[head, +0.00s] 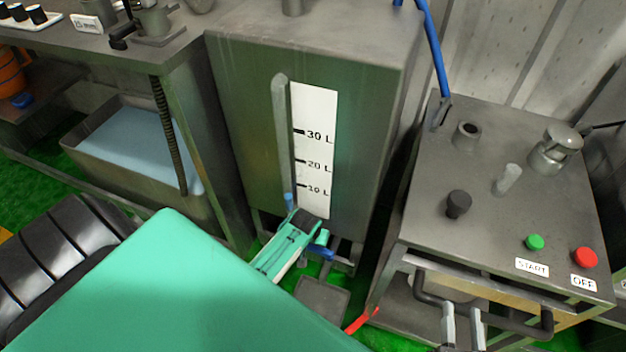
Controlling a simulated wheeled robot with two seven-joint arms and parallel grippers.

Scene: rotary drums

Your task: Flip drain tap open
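A grey tank (235,120) with a litre scale (314,150) stands in the middle. A blue tap handle (320,253) shows low at its front, partly behind my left gripper. A red lever (361,321) shows lower down, near the left foot of the right-hand machine; I cannot tell what it belongs to. My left gripper (299,229), green and black, is right in front of the tank's lower edge, close to the blue handle; contact and finger gap are unclear. My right gripper (463,318) shows two pale fingers, apart, at the bottom edge by a dark bar handle (520,327).
The right-hand machine (490,235) has a black knob (458,204), a green START button (535,242) and a red OFF button (584,258). A grey bin of bluish liquid (140,145) stands at left under a bench. My green arm covers the lower left.

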